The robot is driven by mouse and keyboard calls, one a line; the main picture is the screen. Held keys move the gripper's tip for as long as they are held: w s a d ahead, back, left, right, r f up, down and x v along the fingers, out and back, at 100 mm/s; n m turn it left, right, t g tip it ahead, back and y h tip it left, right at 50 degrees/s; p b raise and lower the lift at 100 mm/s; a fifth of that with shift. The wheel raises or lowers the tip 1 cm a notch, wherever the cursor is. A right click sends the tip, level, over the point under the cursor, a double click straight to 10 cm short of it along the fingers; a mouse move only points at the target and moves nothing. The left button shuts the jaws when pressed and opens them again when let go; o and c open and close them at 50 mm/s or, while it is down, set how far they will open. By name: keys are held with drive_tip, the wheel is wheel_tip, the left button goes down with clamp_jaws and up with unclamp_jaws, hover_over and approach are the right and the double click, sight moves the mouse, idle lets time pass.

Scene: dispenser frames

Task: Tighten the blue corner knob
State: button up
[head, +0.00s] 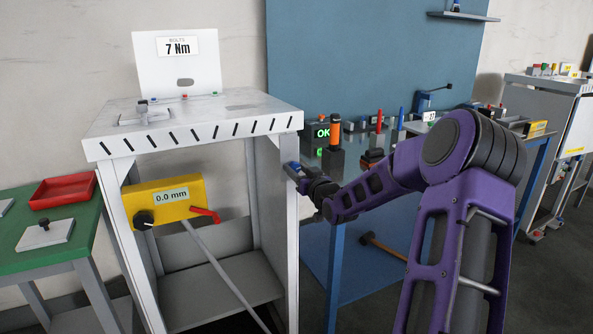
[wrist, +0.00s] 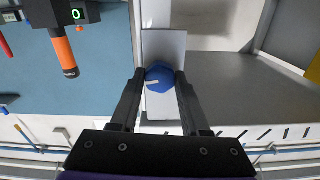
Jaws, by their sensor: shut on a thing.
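The blue corner knob (wrist: 160,78) is faceted, with a small pale mark on it. In the wrist view it sits on a light grey plate (wrist: 170,46) at a post of the frame. My gripper (wrist: 160,75) has its two dark fingers against the knob's sides, shut on it. In the head view my gripper (head: 296,172) is at the right front post of the white dispenser frame (head: 281,160), below the top. The knob is mostly hidden there by the gripper, and its turn angle is hard to read.
A yellow gauge box (head: 165,201) reading 0.0 mm hangs inside the frame, with a slanted rod below. A green table (head: 75,245) with a red tray (head: 63,191) stands left.

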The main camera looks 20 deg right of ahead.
drive_tip(key=shift+m, duration=0.3)
clamp_jaws()
drive_tip(key=m+p, duration=0.2)
drive_tip(key=m, duration=0.2)
drive_tip(key=shift+d, duration=0.1)
drive_tip(key=m+p, duration=0.2)
drive_tip(key=m, duration=0.4)
drive_tip(key=m+p, duration=0.1)
drive_tip(key=m, duration=0.4)
drive_tip(key=shift+f+p, duration=0.15)
drive_tip(key=shift+p, duration=0.25)
drive_tip(key=shift+m, duration=2.1)
drive_tip(key=o, duration=1.2)
unclamp_jaws()
drive_tip(key=shift+c, duration=0.2)
